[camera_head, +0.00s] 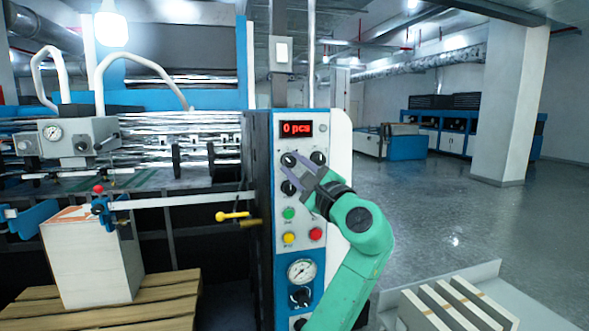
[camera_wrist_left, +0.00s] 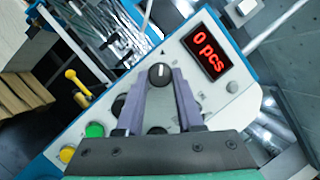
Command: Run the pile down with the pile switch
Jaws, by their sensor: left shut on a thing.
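The control panel (camera_head: 340,135) has several black rotary knobs under a red display (camera_head: 297,129) reading 0 pcs. My left gripper (camera_head: 289,165) is at the upper left knob (camera_head: 289,158). In the left wrist view, the fingers of my left gripper (camera_wrist_left: 160,80) are shut on this black knob (camera_wrist_left: 159,73), one on each side. The knob's white mark points up in that view. Labels are too small to read, so I cannot tell which knob is the pile switch. The white pile (camera_head: 88,262) stands on a wooden pallet (camera_head: 160,298) at the left. My right gripper is out of view.
Below the knobs are a green button (camera_head: 288,213), a yellow button (camera_head: 289,238), a red button (camera_head: 316,234) and a gauge (camera_head: 301,271). A yellow-knobbed lever (camera_head: 232,216) sticks out left of the panel. The floor (camera_head: 440,210) at the right is open.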

